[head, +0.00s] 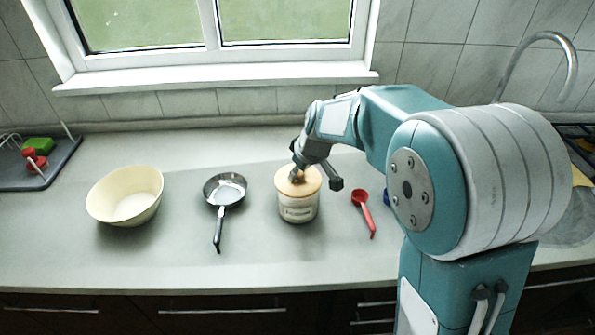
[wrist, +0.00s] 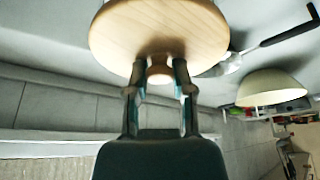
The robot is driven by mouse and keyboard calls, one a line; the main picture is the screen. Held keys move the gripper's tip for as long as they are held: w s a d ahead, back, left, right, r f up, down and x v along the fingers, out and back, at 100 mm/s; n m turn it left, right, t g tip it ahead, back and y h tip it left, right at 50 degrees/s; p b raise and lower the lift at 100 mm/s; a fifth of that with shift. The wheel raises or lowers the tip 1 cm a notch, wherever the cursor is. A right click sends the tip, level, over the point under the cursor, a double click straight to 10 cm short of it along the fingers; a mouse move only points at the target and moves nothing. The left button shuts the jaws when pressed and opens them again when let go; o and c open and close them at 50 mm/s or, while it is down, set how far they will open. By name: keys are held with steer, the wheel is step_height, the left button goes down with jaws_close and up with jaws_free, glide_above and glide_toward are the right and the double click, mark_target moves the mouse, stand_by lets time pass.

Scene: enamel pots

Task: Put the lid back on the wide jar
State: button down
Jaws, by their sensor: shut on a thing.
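A wide white jar (head: 299,211) with a dark label stands upright on the counter, right of the pan. The round wooden lid (head: 308,184) is at the jar's top, and from this angle I cannot tell whether it is fully seated. My gripper (head: 298,174) comes from above and is shut on the lid's knob. In the wrist view, the two fingers of my gripper (wrist: 158,75) close around the small knob (wrist: 160,74) under the broad wooden disc of the lid (wrist: 150,28). The jar is mostly hidden behind the lid there.
A cream bowl (head: 125,197) and a small black-handled pan (head: 224,191) stand to the left. A red measuring spoon (head: 363,212) lies to the right. A dark tray (head: 45,170) with small items is at the far left. The counter front is clear.

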steer(key=shift+c, duration=2)
jaws_free()
steer(key=o, duration=0.4)
steer(key=shift+r, duration=0.1)
steer(key=shift+r, duration=3.45)
